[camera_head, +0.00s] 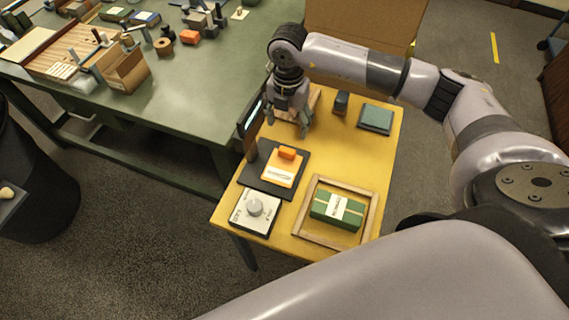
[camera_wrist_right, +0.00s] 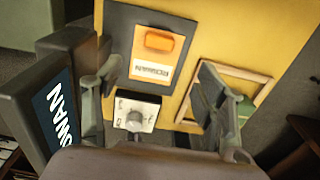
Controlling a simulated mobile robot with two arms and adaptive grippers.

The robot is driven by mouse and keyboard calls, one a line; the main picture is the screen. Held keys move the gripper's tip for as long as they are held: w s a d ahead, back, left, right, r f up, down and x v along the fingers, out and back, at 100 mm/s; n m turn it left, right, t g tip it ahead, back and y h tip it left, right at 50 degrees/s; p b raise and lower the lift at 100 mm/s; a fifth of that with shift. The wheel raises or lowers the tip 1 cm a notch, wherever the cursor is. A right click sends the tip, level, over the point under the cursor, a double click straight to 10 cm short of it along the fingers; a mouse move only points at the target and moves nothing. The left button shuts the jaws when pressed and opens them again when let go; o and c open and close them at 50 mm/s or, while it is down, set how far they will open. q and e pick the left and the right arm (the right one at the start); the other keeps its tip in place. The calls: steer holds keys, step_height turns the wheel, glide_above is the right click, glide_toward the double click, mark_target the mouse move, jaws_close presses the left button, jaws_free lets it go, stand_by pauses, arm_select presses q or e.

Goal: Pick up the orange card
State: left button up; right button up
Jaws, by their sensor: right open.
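The orange card (camera_head: 278,175) lies flat on a dark mat (camera_head: 259,184) at the left part of the yellow table. An orange block-like piece (camera_head: 287,154) sits at its upper end, and a white label with dark print crosses its lower part. The card (camera_wrist_right: 151,57) also shows in the right wrist view, with its label reading ROWAN. My right gripper (camera_head: 289,122) is open and empty above the table, beyond the card in the head view. Its two fingers (camera_wrist_right: 157,98) stand wide apart in the wrist view. My left gripper is not in view.
A white dial box (camera_head: 241,212) stands next to the mat. A wooden frame (camera_head: 367,215) holds a green labelled package (camera_head: 324,207). A dark upright panel (camera_wrist_right: 52,112) stands at the table's left edge. A teal box (camera_head: 376,118) lies at the far right. The table's middle is clear.

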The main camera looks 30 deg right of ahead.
steer(key=b, duration=0.4)
glide_above(287, 149)
step_height(287, 149, down, 7)
steer(key=shift+s+r, duration=0.1)
steer(key=shift+r, duration=0.1)
steer(key=shift+f, duration=0.8)
step_height(287, 149, down, 4)
steer(key=b, duration=0.3)
steer(key=shift+r, duration=0.1)
steer(key=shift+f+b, duration=0.4)
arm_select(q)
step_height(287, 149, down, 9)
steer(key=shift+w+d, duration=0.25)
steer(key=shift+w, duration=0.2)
arm_select(e)
steer(key=shift+r, duration=0.1)
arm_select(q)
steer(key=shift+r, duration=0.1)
arm_select(e)
steer(key=c, duration=1)
steer(key=shift+r, duration=0.1)
steer(key=shift+c, duration=0.2)
